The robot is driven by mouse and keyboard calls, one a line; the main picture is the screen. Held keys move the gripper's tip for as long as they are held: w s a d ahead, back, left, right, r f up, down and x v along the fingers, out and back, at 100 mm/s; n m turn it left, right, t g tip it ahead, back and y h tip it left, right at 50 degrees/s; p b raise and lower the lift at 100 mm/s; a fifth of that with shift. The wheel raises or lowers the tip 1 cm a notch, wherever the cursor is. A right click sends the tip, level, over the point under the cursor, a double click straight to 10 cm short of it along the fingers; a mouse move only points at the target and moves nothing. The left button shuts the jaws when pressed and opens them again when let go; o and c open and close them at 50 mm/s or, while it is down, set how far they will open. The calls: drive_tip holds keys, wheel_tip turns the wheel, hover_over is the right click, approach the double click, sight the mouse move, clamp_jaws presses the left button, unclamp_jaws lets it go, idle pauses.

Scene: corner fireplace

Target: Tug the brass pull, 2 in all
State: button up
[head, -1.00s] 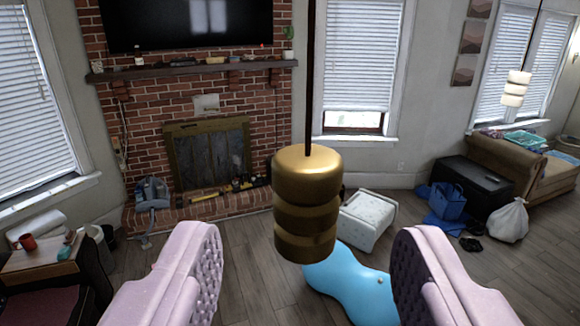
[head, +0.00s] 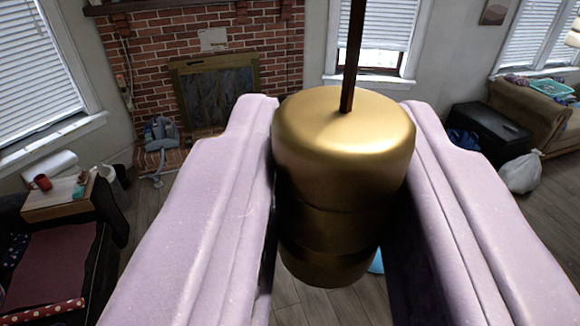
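The brass pull (head: 345,130) is a shiny gold stack of rounded rings. It hangs upright on a thin dark cord (head: 353,50) and is large and close in the middle of the head view. My gripper (head: 340,150) has one pale pink padded finger on each side of the pull. The fingers are drawn in against its sides, and it is held between them. The contact faces are mostly hidden.
A white hanging pull (head: 573,38) is cut off at the right edge. Behind are a brick fireplace (head: 215,75), a small table (head: 62,198) with a red mug, a black chest (head: 488,132) and a tan sofa (head: 530,108). A bit of blue shows behind the pull.

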drive_tip(key=shift+f+b, duration=0.45)
drive_tip(key=shift+f, duration=0.25)
idle(0.6)
drive_tip(key=o, duration=0.8)
drive_tip(key=s, duration=0.7)
drive_tip(key=shift+s+a, duration=0.3)
drive_tip(key=shift+s, duration=0.05)
drive_tip(key=shift+a+r+p, duration=0.1)
drive_tip(key=shift+p, duration=0.25)
